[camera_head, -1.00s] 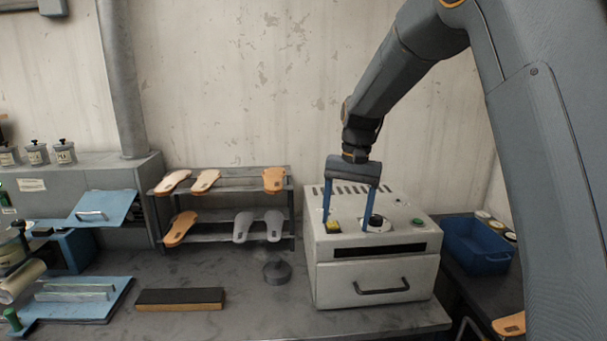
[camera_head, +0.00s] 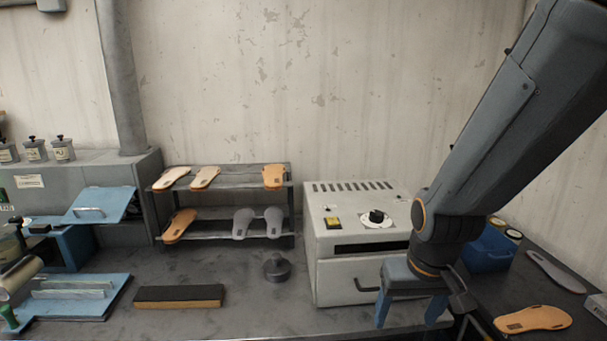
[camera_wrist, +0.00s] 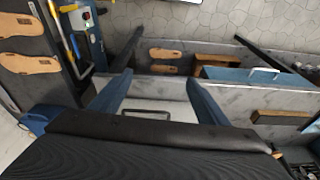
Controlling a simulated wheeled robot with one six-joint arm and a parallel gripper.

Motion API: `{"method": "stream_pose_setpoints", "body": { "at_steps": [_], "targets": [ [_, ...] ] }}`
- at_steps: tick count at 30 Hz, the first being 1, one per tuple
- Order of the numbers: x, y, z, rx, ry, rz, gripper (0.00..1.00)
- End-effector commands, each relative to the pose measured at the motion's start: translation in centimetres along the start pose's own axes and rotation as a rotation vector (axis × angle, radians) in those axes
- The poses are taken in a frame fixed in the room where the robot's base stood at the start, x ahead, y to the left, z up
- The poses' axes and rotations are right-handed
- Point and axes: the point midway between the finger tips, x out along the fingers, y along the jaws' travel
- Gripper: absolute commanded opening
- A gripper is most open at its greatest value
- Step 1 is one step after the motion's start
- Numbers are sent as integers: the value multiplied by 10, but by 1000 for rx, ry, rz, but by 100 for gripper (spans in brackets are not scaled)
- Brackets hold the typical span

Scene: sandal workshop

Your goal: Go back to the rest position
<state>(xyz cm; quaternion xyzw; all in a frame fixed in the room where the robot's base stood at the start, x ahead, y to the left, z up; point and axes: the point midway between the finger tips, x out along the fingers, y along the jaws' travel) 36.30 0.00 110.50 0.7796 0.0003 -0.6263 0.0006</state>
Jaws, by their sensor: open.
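My gripper (camera_head: 408,318) is open and empty, pointing down in front of the right part of the white oven box (camera_head: 340,270). Its two blue fingers are spread apart, and they also show in the wrist view (camera_wrist: 150,95). The arm hides the right side of the box and part of the blue bin (camera_head: 487,250). The box's dial (camera_head: 376,217) and yellow button (camera_head: 332,223) are in plain view on its top.
A rack (camera_head: 220,187) holds tan and grey soles. A dark block (camera_head: 179,297) and a round weight (camera_head: 277,268) lie on the bench. A tan sole (camera_head: 532,319) and a grey sole (camera_head: 555,272) lie on the right surface. A blue press stands at left.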

Motion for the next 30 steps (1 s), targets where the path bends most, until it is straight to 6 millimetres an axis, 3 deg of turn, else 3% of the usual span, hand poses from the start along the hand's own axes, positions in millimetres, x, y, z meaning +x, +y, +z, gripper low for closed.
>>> {"method": "stream_pose_setpoints", "body": {
  "at_steps": [16,21,30],
  "targets": [
    [98,-1,13,2,-77,-2,69],
    [110,-1,16,2,-91,-2,69],
    [110,-1,16,2,-92,-2,69]
  ]
}}
